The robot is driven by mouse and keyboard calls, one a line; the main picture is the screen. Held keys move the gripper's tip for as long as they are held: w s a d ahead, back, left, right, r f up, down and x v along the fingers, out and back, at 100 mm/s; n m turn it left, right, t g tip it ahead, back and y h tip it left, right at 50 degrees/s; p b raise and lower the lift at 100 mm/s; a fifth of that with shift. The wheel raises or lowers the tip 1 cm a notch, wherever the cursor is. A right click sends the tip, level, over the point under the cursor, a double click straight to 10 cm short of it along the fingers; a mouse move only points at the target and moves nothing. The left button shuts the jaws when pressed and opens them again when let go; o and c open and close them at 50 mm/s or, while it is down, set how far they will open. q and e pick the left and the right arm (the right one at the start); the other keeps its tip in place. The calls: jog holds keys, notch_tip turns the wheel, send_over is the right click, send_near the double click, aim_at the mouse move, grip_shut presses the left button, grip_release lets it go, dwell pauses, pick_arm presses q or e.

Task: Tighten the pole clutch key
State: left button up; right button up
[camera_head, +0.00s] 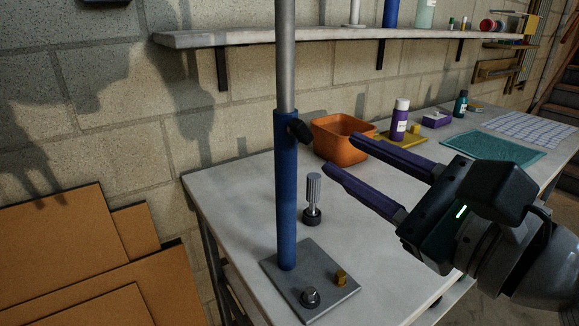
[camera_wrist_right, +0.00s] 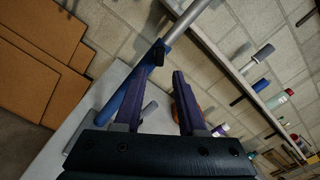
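A pole stands upright on a grey base plate (camera_head: 325,283), with a blue lower tube (camera_head: 287,200) and a thinner grey upper tube (camera_head: 286,55). The black clutch key (camera_head: 299,130) sticks out to the right near the top of the blue tube. My right gripper (camera_head: 339,153) is open and empty, to the right of the pole and slightly lower than the key in the picture, apart from it. In the right wrist view the black key (camera_wrist_right: 160,51) shows just beyond the open fingertips (camera_wrist_right: 166,73). My left gripper is not in view.
An orange bin (camera_head: 340,138) stands on the white table behind my right fingers. A grey knurled knob piece (camera_head: 313,197) stands beside the pole. A purple bottle (camera_head: 400,120) is farther back. A wall shelf (camera_head: 240,36) runs behind. Cardboard sheets (camera_head: 80,250) lean at the left.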

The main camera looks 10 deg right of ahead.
aim_at(306, 134)
jog(key=x, duration=0.7)
jog(key=shift+w+a, duration=0.15)
grip_shut()
